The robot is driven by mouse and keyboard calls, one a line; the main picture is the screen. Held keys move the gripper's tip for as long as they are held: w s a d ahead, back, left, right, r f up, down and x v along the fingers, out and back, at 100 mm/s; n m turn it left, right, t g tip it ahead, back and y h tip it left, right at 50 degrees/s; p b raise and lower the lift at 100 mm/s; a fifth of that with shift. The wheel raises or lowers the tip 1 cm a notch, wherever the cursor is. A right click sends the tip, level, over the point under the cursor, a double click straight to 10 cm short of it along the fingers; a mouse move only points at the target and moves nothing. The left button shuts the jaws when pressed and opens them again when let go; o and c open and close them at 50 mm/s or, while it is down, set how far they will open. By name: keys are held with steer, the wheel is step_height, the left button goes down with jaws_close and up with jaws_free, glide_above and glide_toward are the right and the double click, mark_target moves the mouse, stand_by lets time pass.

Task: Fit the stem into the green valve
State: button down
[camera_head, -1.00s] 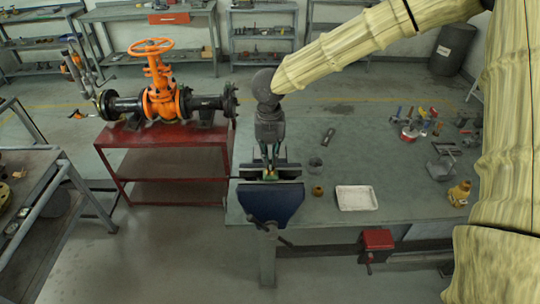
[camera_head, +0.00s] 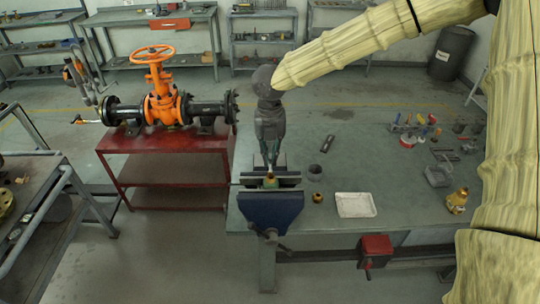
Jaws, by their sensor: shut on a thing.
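The green valve (camera_head: 270,183) is clamped between the jaws of the blue bench vise (camera_head: 271,208) at the front left of the workbench. Only a small green part of it shows. My gripper (camera_head: 270,168) points down just above the vise and is shut on a small brass-coloured stem (camera_head: 270,179). The stem is in line with the valve from this view. It is too small to tell whether it touches the valve or is inside it.
On the workbench right of the vise are a brass ring-like part (camera_head: 317,197), a grey cup (camera_head: 315,171), a white tray (camera_head: 355,205) and a brass fitting (camera_head: 457,200). An orange gate valve (camera_head: 160,100) stands on a red table (camera_head: 165,147) to the left.

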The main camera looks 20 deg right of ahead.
mark_target(271, 164)
steer(key=shift+w+d+r+g+y, duration=0.3)
steer(key=shift+w+r+g, duration=0.15)
steer(key=shift+g, duration=0.25)
steer(key=shift+s, duration=0.1)
steer(key=shift+f+b, duration=0.65)
steer(key=shift+f, duration=2.4)
stand_by(1.5)
steer(key=c, duration=1.5)
jaws_free()
steer(key=r, duration=0.4)
steer(key=w+r, duration=0.1)
steer(key=r, duration=0.6)
steer(key=shift+w+d+r, duration=0.2)
steer(key=shift+w+r, duration=0.05)
steer(key=shift+r, duration=0.15)
